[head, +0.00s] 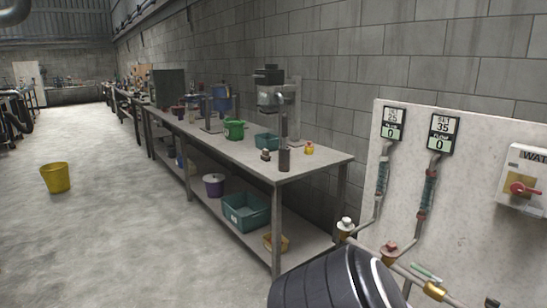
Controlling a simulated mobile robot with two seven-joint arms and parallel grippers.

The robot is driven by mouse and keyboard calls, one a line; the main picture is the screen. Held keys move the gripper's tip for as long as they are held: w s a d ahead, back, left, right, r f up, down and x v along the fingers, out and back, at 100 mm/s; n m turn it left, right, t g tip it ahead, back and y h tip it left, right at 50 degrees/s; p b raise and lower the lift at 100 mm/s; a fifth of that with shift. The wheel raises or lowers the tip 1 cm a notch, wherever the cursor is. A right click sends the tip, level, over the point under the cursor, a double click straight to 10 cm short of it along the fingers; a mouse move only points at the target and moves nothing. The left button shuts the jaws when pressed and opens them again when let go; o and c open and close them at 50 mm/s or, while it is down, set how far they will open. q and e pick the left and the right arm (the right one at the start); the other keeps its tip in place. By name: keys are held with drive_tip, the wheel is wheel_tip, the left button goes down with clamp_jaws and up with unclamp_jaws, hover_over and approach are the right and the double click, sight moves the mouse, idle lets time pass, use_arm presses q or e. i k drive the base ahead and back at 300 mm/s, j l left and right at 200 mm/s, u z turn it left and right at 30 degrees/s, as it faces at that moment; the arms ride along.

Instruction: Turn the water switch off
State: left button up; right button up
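The water switch box (520,205) is pale grey and mounted on a light panel at the right edge. Its label reads "WAT" before the picture edge cuts it off. A red rotary handle (521,189) sits on a yellow backing on its front. The handle looks roughly sideways, but its exact setting is hard to read. Neither of my grippers shows in the head view.
The light wall panel (470,200) holds two gauges (392,123) (442,133) with pipes below them. A dark ribbed rounded object (325,284) is at bottom centre. A long workbench (315,161) runs along the wall; open floor lies left, with a yellow bucket (56,178).

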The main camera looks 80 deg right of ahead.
sight(517, 187)
drive_tip(key=z, duration=3.8)
